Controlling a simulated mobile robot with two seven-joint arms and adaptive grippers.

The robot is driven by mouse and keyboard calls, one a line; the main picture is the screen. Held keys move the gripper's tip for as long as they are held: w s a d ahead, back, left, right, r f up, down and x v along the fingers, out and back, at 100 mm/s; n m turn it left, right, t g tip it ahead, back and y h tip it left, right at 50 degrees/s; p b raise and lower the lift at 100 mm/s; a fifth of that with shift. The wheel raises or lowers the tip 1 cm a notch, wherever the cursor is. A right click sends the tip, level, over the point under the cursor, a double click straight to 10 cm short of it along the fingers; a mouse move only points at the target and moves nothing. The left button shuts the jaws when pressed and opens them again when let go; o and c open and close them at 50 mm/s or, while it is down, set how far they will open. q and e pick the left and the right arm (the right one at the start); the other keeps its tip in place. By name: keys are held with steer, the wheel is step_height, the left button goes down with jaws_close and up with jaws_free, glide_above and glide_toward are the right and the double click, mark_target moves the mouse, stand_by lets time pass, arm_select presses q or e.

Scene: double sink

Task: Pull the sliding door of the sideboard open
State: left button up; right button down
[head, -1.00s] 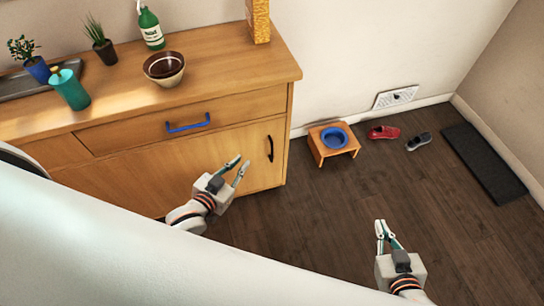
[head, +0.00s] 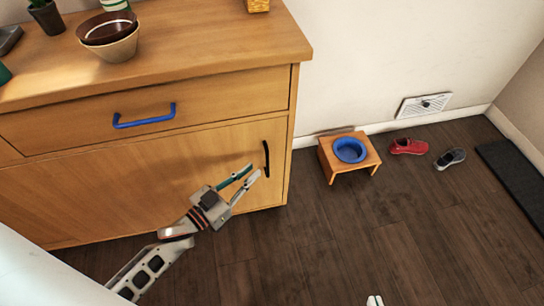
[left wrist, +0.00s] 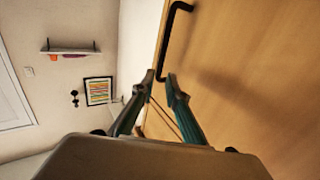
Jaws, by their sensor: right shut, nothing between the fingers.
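The sideboard (head: 200,50) has a wooden door (head: 110,195) below the drawer, with a black upright bar handle (head: 266,158) near its right edge. The door looks closed. My left gripper (head: 254,171) is open, its fingertips just left of and below the handle in the head view. In the left wrist view, the handle (left wrist: 166,38) runs down to the gap between the partly spread fingers (left wrist: 159,77). I cannot tell whether they touch it. My right gripper (head: 375,300) shows only its fingertips at the bottom edge, shut and empty.
A blue drawer handle (head: 145,116) sits above the door. Stacked bowls (head: 112,40) stand on top. A small wooden stand with a blue bowl (head: 349,150), a red shoe (head: 408,146) and a grey shoe (head: 450,158) are right of the sideboard. The floor (head: 330,240) in front is clear.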

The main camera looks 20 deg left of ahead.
arm_select(q)
steer(key=b+x, duration=0.1)
steer(key=x, duration=0.7)
arm_select(e)
steer(key=shift+w+a+r, duration=0.2)
steer(key=shift+a+r, duration=0.15)
steer(key=shift+a, duration=0.15)
